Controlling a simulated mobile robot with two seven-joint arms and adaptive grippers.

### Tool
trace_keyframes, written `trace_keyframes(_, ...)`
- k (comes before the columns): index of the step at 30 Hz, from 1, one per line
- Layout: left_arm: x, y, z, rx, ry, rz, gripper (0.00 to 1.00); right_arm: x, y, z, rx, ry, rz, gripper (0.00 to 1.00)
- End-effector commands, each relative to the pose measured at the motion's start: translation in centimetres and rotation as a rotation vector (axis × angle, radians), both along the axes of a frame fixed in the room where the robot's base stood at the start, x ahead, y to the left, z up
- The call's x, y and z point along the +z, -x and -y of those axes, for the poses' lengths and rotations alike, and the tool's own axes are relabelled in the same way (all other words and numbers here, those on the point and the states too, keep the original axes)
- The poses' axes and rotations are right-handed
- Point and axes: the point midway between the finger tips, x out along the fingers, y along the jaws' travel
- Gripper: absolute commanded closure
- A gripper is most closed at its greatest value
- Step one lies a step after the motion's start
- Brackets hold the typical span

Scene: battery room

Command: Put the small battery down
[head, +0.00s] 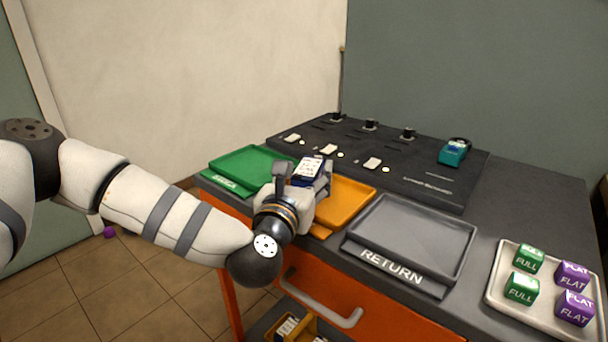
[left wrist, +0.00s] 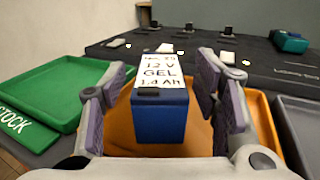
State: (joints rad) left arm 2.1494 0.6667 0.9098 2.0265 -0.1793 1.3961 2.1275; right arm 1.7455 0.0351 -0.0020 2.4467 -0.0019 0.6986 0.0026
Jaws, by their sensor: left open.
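The small battery is a blue block (left wrist: 160,115) with a white label reading 12 V, GEL, 1.4 Ah. It stands between the spread fingers of my left gripper (left wrist: 165,85), with a gap on each side. In the head view the battery (head: 309,167) shows above my left gripper (head: 301,178), over the orange tray (head: 352,199). In the left wrist view the orange tray (left wrist: 262,122) lies behind and around it. The battery's underside is hidden, so its contact with the tray cannot be seen. My right gripper is not in view.
A green STOCK tray (head: 238,165) is left of the orange one, a grey RETURN tray (head: 415,235) right. A dark panel (head: 425,185) behind carries a teal device (head: 454,152). A pale tray (head: 500,308) of FULL and FLAT blocks sits far right. An orange drawer (head: 375,310) is below.

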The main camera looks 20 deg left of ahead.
Motion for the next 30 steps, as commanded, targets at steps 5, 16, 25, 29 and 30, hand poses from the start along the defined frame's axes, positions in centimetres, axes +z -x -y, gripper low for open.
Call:
trace_keyframes(5,0.3,1.5,0.2,-0.003,0.001,-0.001,0.44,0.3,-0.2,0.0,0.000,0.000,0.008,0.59)
trace_keyframes(16,0.1,10.0,0.5,-0.003,0.000,-0.004,0.44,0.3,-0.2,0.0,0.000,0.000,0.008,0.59)
trace_keyframes(25,0.3,12.0,0.5,0.000,0.000,0.000,0.44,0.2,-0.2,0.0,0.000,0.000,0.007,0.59)
trace_keyframes(29,0.3,12.0,0.5,0.000,-0.001,0.000,0.44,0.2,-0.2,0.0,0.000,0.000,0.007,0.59)
trace_keyframes(30,0.3,12.0,0.5,0.000,-0.001,0.000,0.44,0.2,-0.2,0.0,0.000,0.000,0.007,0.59)
